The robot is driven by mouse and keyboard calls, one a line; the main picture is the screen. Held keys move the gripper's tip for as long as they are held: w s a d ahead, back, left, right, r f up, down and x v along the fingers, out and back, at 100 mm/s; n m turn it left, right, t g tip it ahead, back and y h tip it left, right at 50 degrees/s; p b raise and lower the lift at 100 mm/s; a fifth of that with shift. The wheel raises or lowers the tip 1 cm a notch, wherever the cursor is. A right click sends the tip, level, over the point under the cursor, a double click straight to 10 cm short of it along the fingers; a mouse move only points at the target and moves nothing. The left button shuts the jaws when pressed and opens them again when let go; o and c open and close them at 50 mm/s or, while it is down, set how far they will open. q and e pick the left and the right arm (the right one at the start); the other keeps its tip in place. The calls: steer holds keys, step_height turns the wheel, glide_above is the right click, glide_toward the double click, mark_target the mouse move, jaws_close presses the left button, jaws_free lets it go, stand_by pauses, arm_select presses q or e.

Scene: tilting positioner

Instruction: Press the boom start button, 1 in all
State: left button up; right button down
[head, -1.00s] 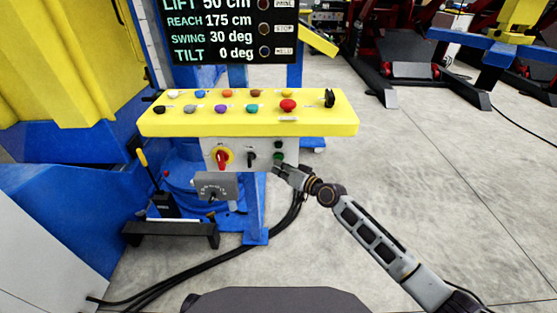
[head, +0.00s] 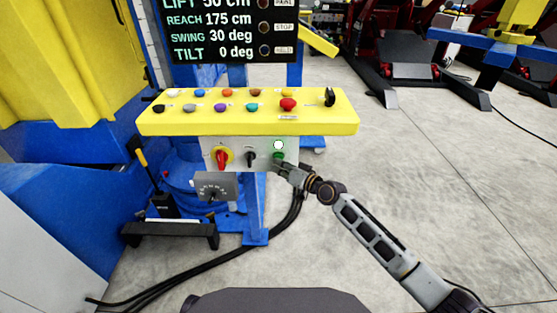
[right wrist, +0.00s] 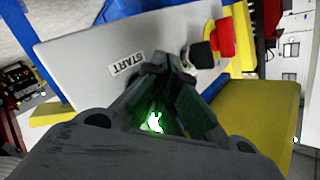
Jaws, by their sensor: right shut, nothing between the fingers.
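The green boom start button (head: 278,156) is on the grey front panel under the yellow console. A small round lamp (head: 278,145) just above it glows white-green. My right gripper (head: 277,166) is shut and empty, its tips at the button's lower edge; whether they touch it I cannot tell. In the right wrist view the shut fingers (right wrist: 172,68) reach the panel beside a START label (right wrist: 127,64). A bright green glow (right wrist: 155,121) shows through the gap between the finger links. The button itself is hidden there. My left gripper is not in view.
A red rotary switch (head: 221,158) on a yellow plate and a black switch (head: 251,158) sit left of the button. The yellow console (head: 180,126) overhangs them with several coloured buttons. A grey dial box (head: 215,185) hangs below.

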steer(key=shift+s, duration=0.15)
stand_by(0.5)
steer(key=shift+s+p, duration=0.55)
steer(key=shift+s, duration=0.05)
steer(key=shift+s, duration=0.1)
steer(key=s+p, duration=0.3)
steer(key=s, duration=0.2)
stand_by(0.6)
stand_by(0.8)
